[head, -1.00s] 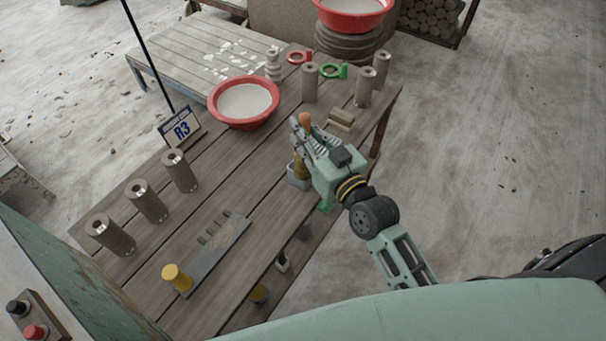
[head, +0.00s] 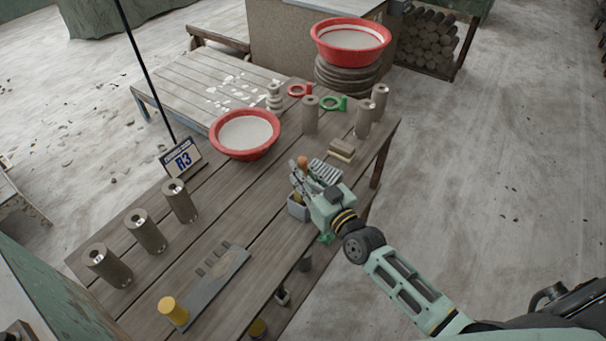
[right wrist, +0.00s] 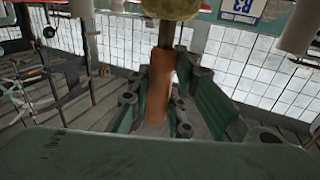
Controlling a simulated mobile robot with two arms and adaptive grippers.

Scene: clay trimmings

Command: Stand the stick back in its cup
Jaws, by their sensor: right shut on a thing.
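My right gripper (head: 303,178) is shut on the stick. The stick's orange-brown handle (head: 302,161) sticks up above the fingers; the handle also shows between the fingers in the right wrist view (right wrist: 158,85), with a dark shaft and a pale yellowish head (right wrist: 170,8) beyond it. The stick looks about upright in the head view. A grey square cup (head: 297,210) stands on the table just below the gripper, with the yellowish head at its mouth. How deep the head sits is hidden. My left gripper is not in view.
The table's right edge is close to the cup.

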